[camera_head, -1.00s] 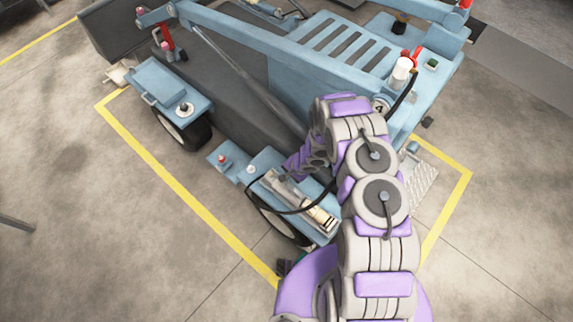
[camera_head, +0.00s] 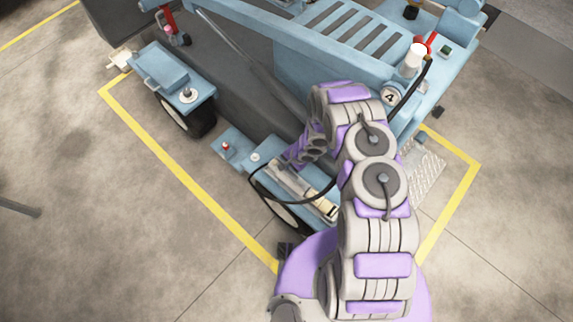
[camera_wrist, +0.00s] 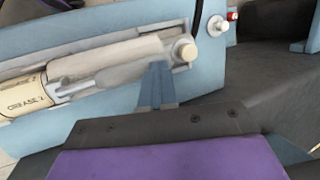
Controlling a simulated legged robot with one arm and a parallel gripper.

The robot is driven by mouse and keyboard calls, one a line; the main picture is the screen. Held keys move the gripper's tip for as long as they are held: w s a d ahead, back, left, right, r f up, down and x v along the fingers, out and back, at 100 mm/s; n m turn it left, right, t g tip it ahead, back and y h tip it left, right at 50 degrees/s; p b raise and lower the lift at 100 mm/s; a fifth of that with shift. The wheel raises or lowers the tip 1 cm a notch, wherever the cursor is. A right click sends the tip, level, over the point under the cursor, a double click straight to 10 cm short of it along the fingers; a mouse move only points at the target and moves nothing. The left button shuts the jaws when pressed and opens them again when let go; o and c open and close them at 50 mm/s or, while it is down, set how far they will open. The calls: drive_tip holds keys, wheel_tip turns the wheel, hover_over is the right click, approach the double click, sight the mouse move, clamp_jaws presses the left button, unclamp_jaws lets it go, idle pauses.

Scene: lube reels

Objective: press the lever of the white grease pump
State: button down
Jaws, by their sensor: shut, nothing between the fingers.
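The grease pump is a pale cylinder (camera_wrist: 22,95) lettered "GREASE 1" in the wrist view, lying on a blue panel. A grey-white lever bar (camera_wrist: 115,62) runs along it to a round cream end (camera_wrist: 184,50). My gripper (camera_wrist: 157,72) is shut and empty, its narrow fingertips just below the lever near that end. I cannot tell whether they touch it. In the head view the pump (camera_head: 322,205) lies on the blue fender above a wheel, and my arm reaches over it from the right. My fingers are hard to make out there.
The blue machine fills the upper middle, with a white bottle (camera_head: 411,60), a red handle (camera_head: 431,43) and a gauge marked 4 (camera_head: 391,96). A black hose (camera_head: 312,197) crosses near the pump. Open floor lies left of the yellow line (camera_head: 170,172).

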drive_tip(key=shift+s+d+f, duration=0.1)
drive_tip(key=shift+s+f, duration=0.2)
drive_tip(key=shift+f, duration=0.05)
drive_tip(key=shift+d, duration=0.15)
drive_tip(key=shift+d+r, duration=0.3)
drive_tip(key=shift+r, duration=0.35)
drive_tip(key=w+a+p+v, duration=0.1)
drive_tip(key=p+v, duration=0.2)
drive_tip(key=v, duration=1.3)
drive_tip(key=shift+s+r, duration=0.25)
drive_tip(key=shift+r, duration=0.05)
